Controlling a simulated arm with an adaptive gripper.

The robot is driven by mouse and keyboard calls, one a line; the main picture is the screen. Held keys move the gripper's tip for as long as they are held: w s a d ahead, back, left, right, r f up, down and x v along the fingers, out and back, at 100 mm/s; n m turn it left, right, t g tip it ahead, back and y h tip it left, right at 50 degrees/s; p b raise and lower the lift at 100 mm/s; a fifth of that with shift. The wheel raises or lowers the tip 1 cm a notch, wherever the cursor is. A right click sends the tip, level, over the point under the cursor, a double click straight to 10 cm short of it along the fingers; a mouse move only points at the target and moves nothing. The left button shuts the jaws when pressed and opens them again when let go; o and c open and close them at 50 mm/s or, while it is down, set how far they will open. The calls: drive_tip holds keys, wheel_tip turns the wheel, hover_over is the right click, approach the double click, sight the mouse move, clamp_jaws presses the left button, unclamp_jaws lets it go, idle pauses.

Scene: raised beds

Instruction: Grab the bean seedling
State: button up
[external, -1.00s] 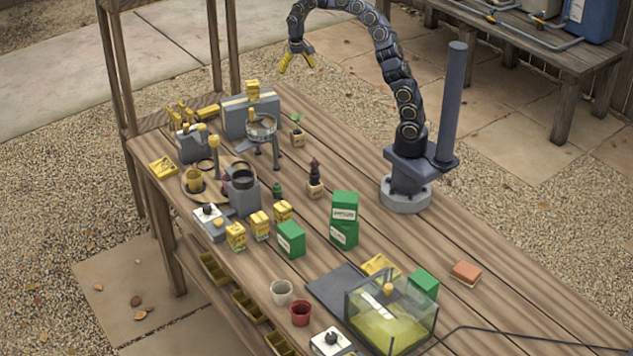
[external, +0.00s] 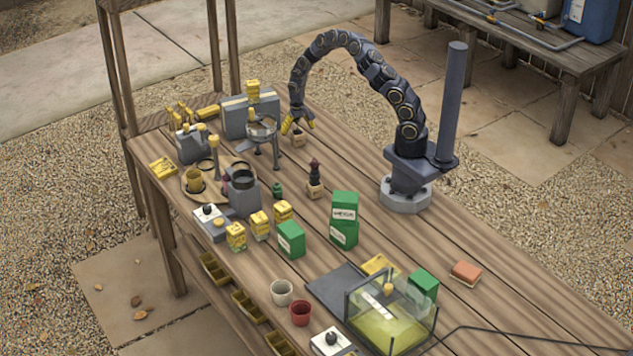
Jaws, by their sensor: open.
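The bean seedling stands in a small light cube pot (external: 298,139) near the far edge of the wooden bench. Its green leaves, seen a second ago, are now hidden by my gripper. My gripper (external: 298,124) points down just above this pot, with its yellow fingers spread, one to each side of where the seedling stands. The fingers are open. I cannot tell whether they touch the plant.
A metal ring stand (external: 262,132) stands close to the left of the pot. A grey case (external: 238,118) is behind it. Another cube pot with a dark plant (external: 314,187) stands nearer the front. Bare bench (external: 345,150) lies to the right.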

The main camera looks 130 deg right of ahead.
sight(296, 130)
wheel_tip(296, 130, down, 4)
drive_tip(key=shift+w+f, duration=0.1)
drive_tip(key=c, duration=1.2)
drive_tip(key=shift+r, duration=0.2)
